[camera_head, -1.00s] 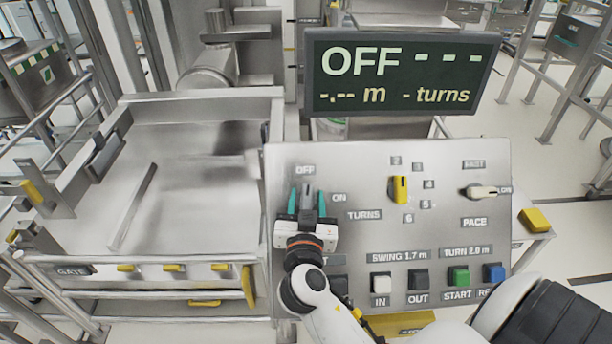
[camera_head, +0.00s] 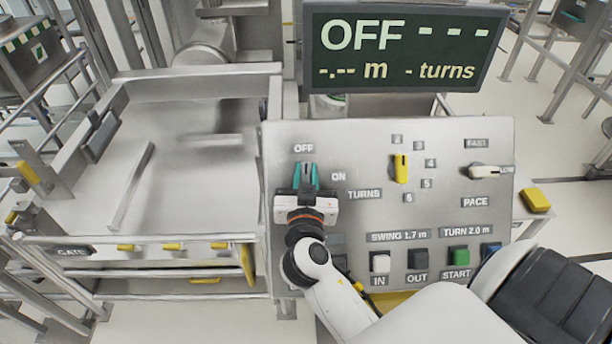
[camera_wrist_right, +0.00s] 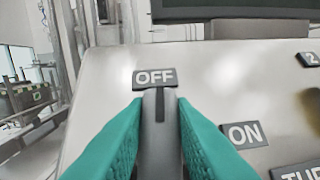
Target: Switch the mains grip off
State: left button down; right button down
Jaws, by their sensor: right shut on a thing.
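The mains grip is a grey knob with a dark line; in the right wrist view the mains grip (camera_wrist_right: 158,135) points at the OFF label (camera_wrist_right: 154,78). The ON label (camera_wrist_right: 243,134) is to its right. My right gripper (camera_head: 306,178) has teal fingers, and they are shut on the grip from both sides, at the upper left of the control panel (camera_head: 360,150). The display (camera_head: 400,48) behind the panel reads OFF, with dashes for metres and turns. My left gripper is not in view.
A metal bin frame (camera_head: 190,255) stands at the left. My right arm covers the panel's lower part.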

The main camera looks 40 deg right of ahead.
jog(key=shift+f+n+y, duration=0.2)
jog(key=shift+n+y, duration=0.2)
jog(key=shift+n, duration=0.3)
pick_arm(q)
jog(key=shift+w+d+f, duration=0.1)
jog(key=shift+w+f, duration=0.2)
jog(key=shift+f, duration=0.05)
pick_arm(e)
jog(key=shift+t, duration=0.3)
jog(key=c, duration=1.2)
grip_release()
jog(key=shift+c, duration=0.2)
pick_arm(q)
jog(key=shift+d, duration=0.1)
pick_arm(e)
jog(key=shift+w, duration=0.15)
